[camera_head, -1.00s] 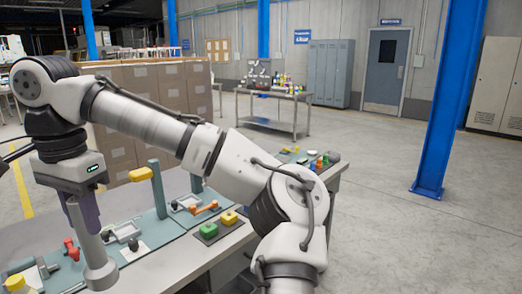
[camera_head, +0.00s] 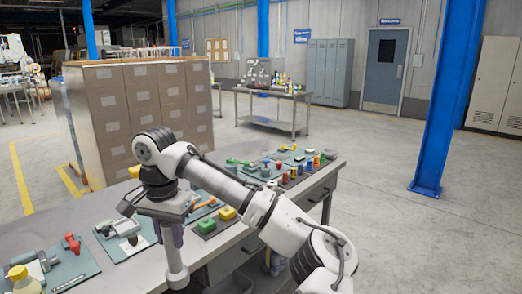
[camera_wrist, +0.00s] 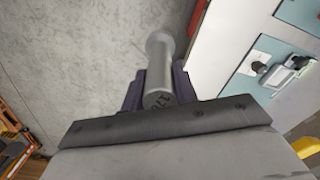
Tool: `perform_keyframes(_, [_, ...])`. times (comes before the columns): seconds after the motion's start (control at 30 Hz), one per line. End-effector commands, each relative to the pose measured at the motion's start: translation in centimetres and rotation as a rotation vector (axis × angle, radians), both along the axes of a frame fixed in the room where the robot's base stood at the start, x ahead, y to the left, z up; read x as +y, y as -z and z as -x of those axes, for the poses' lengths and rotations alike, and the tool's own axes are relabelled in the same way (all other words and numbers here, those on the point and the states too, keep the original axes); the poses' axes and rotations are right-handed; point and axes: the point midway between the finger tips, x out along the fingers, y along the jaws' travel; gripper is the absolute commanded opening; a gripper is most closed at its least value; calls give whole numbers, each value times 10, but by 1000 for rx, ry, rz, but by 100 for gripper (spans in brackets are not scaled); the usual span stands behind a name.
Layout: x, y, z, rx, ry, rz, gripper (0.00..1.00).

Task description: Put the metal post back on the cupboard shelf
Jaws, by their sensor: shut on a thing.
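My gripper (camera_head: 172,232) points down and is shut on the metal post (camera_head: 176,264), a grey cylinder hanging roughly upright below the jaws. In the wrist view the post (camera_wrist: 159,62) sits between the two dark purple fingers (camera_wrist: 158,90), with a wider rounded far end and dark lettering on its near end. Floor shows behind it there, beside the bench edge. In the head view the post is at the front edge of the workbench. I cannot make out an open cupboard shelf in either view.
A blue column (camera_head: 445,110) stands at the right. The floor (camera_head: 430,250) there is clear.

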Motion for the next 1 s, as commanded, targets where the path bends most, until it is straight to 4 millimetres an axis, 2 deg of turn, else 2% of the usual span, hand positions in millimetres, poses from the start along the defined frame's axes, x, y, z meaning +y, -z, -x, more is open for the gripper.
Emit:
perform_keyframes(0.03, [-14, 22, -11, 8, -1, -4, 0])
perform_keyframes(0.2, [-53, 85, -37, 7, -30, -5, 0])
perform_keyframes(0.43, [-105, 172, -53, 7, -70, -7, 0])
perform_keyframes(0.67, [-148, 254, -49, 6, -113, -8, 0])
perform_keyframes(0.8, [-168, 300, -39, 5, -142, -9, 0])
perform_keyframes(1.0, [-188, 359, -17, 4, -187, -9, 0])
